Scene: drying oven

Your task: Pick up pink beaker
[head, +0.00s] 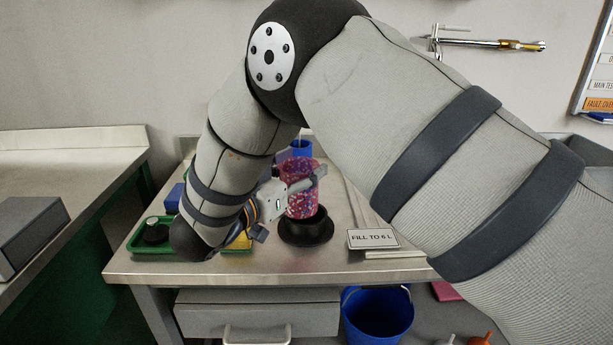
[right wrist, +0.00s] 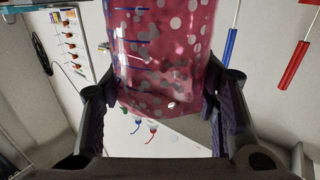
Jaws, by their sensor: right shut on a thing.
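The pink beaker (head: 301,203) is see-through with pale and dark speckles and stands upright over a round black stand (head: 307,236) on the metal bench. I cannot tell whether its base still touches the stand. My right gripper (head: 304,185) reaches it from the left and is shut on its side. In the right wrist view the beaker (right wrist: 165,50) sits between the two dark finger pads, with blue measuring lines on its wall. My left gripper is not in view.
A green tray (head: 144,246) with a black-based item lies left on the bench (head: 200,272). A blue cup (head: 302,148) stands behind the beaker. A "FILL TO 6 L" sign (head: 372,239) stands to the right. A blue bucket (head: 377,318) is below the bench.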

